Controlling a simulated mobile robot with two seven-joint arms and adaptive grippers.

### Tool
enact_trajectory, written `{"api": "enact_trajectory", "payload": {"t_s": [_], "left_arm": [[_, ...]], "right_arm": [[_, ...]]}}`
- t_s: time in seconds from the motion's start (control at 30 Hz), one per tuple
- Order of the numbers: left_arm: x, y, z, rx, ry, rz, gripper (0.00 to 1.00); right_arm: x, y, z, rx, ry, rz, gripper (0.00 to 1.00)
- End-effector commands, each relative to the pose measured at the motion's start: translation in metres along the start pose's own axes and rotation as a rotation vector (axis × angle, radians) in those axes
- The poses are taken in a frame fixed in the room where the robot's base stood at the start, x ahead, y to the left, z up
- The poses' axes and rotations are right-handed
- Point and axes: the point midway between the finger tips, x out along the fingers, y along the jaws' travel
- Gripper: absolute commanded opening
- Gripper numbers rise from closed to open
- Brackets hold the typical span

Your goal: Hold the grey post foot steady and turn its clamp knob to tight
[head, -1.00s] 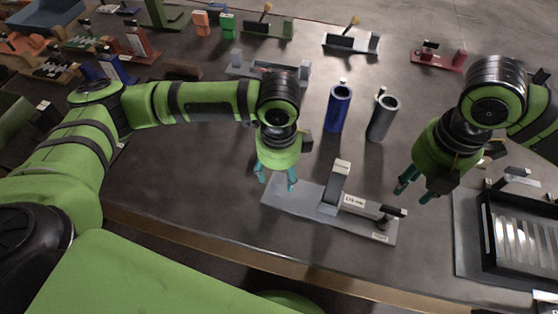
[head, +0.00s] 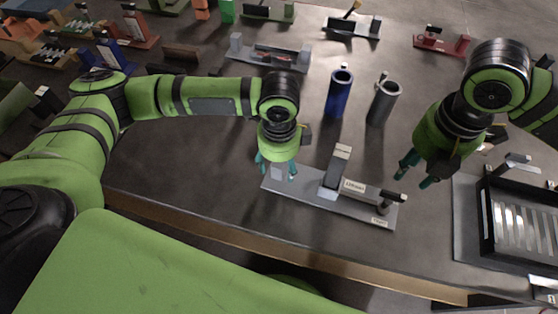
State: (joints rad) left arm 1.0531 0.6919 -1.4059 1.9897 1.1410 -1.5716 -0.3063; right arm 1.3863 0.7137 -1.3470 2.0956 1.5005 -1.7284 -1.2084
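The grey post foot (head: 302,190) is a long flat plate near the table's front edge, with a tilted upright (head: 337,168) in its middle and small white labels too small to read. A knob with a black bar handle (head: 393,195), probably the clamp knob, stands at its right end. My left gripper (head: 276,166) is open at the plate's left end, with its teal fingers on either side of a small light grey block (head: 277,172); contact cannot be told. My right gripper (head: 418,173) is open and empty, above and right of the knob, apart from it.
A blue tube (head: 339,96) and a grey tube (head: 382,103) stand behind the post foot. A black slotted tray (head: 483,228) lies at the right. Several fixtures, including a red one (head: 441,42), line the back. Table front left of the post foot is clear.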

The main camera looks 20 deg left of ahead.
Motion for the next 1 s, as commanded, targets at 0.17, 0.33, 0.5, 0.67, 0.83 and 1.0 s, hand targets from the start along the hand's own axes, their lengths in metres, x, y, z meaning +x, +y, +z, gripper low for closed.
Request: {"api": "enact_trajectory", "payload": {"t_s": [0.17,0.33,0.5,0.67,0.83,1.0], "left_arm": [[0.000,0.000,0.000,0.000,0.000,0.000,0.62],[-0.007,0.000,-0.001,0.000,0.002,-0.001,0.62],[-0.036,-0.001,0.000,0.002,0.002,-0.005,0.62],[-0.072,-0.001,-0.001,0.001,0.003,-0.005,0.62],[-0.102,-0.001,-0.001,0.000,0.001,-0.003,0.62],[-0.117,0.000,-0.001,0.001,0.001,-0.001,0.62]], "right_arm": [[0.000,0.000,0.000,0.000,0.000,0.000,0.39],[0.000,0.000,0.000,0.000,0.000,0.000,0.39],[0.000,0.000,0.000,0.000,0.000,0.000,0.39],[0.000,0.000,0.000,0.000,0.000,0.000,0.39],[0.000,0.000,0.000,0.000,0.000,0.000,0.39],[0.000,0.000,0.000,0.000,0.000,0.000,0.39]]}}
